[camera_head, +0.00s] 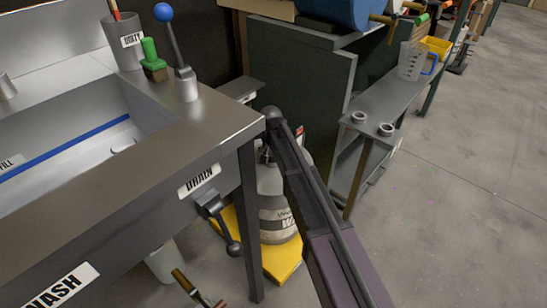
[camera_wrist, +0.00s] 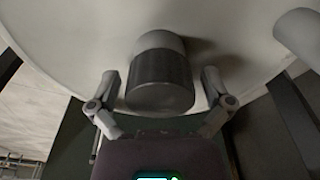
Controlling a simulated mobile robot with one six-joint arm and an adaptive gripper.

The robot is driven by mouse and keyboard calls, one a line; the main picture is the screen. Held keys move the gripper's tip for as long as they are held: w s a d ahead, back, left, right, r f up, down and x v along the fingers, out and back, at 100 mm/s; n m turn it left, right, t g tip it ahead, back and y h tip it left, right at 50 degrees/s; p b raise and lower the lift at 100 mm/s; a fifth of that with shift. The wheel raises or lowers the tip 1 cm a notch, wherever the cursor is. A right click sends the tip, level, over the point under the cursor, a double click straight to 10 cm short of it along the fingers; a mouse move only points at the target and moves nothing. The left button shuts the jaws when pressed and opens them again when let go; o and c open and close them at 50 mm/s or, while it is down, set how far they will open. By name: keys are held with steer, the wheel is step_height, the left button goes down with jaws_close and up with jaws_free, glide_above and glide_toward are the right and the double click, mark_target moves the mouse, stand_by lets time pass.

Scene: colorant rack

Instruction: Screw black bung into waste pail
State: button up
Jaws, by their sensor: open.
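The waste pail (camera_head: 277,222) is a pale grey container with a dark band and a partly hidden label. It stands in the head view beside the sink bench leg, and my arm covers its right side and much of its top. In the wrist view its round pale top (camera_wrist: 75,40) fills the upper part. The black bung (camera_wrist: 160,82), a dark ribbed cylinder, sits at a grey neck on that top; how deep it is seated cannot be told. My gripper (camera_wrist: 160,90) is open, one finger on each side of the bung, with gaps showing. The head view hides the gripper.
A yellow tray (camera_head: 284,262) lies under the pail. The sink bench (camera_head: 130,175), with a DRAIN lever (camera_head: 218,220), stands close on the left. A grey shelf (camera_head: 385,100) with a clear jug (camera_head: 411,60) is on the right. Open floor (camera_head: 470,190) lies further right.

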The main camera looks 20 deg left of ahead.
steer(key=shift+n+y, duration=0.3)
steer(key=shift+n, duration=2.6)
steer(key=c, duration=1.1)
steer(key=m, duration=0.7)
steer(key=shift+a+h, duration=0.1)
steer(key=shift+h, duration=0.3)
steer(key=m, duration=0.7)
steer(key=shift+f+h, duration=0.1)
steer(key=shift+h, duration=0.3)
